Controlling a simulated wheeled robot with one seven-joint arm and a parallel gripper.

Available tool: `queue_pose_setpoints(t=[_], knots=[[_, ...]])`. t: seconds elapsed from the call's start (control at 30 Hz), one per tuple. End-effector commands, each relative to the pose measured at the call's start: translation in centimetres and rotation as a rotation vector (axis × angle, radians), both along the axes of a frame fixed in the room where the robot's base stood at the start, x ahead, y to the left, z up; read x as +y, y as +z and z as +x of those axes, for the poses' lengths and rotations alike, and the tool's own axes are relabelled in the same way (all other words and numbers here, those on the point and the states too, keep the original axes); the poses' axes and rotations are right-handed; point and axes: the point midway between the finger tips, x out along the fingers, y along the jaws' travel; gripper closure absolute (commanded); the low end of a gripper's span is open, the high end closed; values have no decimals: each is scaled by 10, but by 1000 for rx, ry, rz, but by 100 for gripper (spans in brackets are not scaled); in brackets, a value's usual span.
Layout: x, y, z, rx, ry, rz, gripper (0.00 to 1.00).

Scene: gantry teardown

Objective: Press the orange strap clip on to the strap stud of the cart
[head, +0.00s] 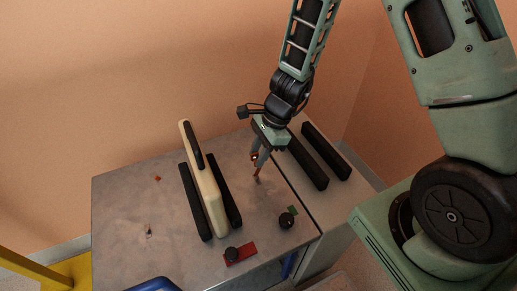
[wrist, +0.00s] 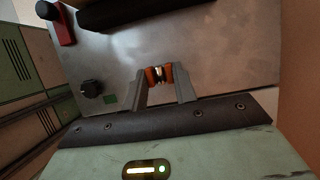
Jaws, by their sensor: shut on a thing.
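My gripper (wrist: 160,88) points down over the grey cart top (head: 125,205), right of the pale upright panel. It is shut on the small orange strap clip (wrist: 151,76), which shows between the fingertips in the wrist view with a dark, shiny piece in its middle. In the head view my gripper (head: 257,163) has a thin reddish piece (head: 257,179) just below its tips, close to the cart top. I cannot tell whether this is the clip or the strap stud. Whether the clip touches the stud is hidden by the fingers.
The pale panel (head: 205,185) stands between two black bars (head: 194,203). A black knob (head: 287,221) sits by a green square (head: 292,210); another is on a red plate (head: 240,254). Two more black bars (head: 326,150) lie right. Cart top at left is mostly clear.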

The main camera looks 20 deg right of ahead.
Motion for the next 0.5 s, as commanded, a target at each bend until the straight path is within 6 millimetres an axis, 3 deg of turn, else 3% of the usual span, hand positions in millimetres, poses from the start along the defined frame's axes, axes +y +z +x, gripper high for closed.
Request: queue_pose_setpoints(t=[0.3, 0.5], knots=[[-1, 0, 0, -1, 3, 1, 99], [-1, -12, 0, -1, 4, 1, 99]])
